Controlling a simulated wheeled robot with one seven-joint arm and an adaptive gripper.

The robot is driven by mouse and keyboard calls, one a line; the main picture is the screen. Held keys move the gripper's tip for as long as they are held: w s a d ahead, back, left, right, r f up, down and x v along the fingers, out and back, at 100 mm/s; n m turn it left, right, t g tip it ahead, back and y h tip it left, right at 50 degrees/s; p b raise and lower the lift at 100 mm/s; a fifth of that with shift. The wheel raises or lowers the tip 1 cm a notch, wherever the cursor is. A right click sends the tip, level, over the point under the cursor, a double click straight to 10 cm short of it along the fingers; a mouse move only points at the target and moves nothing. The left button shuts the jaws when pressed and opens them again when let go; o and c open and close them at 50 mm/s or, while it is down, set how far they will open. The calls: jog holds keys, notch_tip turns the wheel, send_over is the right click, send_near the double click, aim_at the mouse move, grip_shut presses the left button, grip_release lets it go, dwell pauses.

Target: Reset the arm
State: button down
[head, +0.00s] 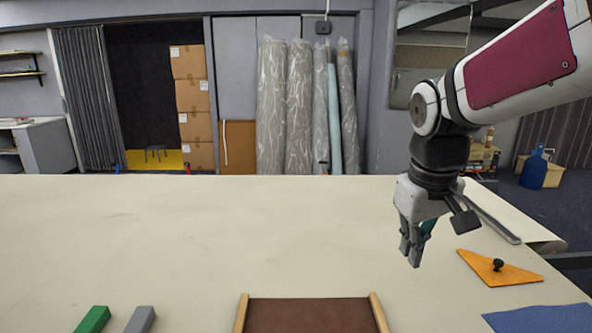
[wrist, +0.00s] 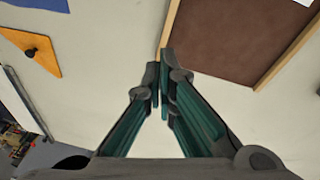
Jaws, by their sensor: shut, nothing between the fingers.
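My gripper (head: 411,245) hangs from my arm above the right part of the cream cloth table (head: 200,225), pointing down. In the wrist view its fingers (wrist: 163,85) come together at the tips with nothing between them. It is shut and empty, apart from the objects on the table.
A brown wood-edged board (head: 310,316) lies at the front middle. An orange triangle with a black knob (head: 505,269) and a blue sheet (head: 540,319) lie at right. A green bar (head: 93,319) and a grey bar (head: 140,320) lie at front left. The table's middle is clear.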

jog(key=s+m+t, duration=0.2)
jog(key=s+m, duration=0.1)
jog(key=s, duration=1.6)
jog(key=shift+f+y, duration=0.35)
jog(key=shift+y, duration=0.05)
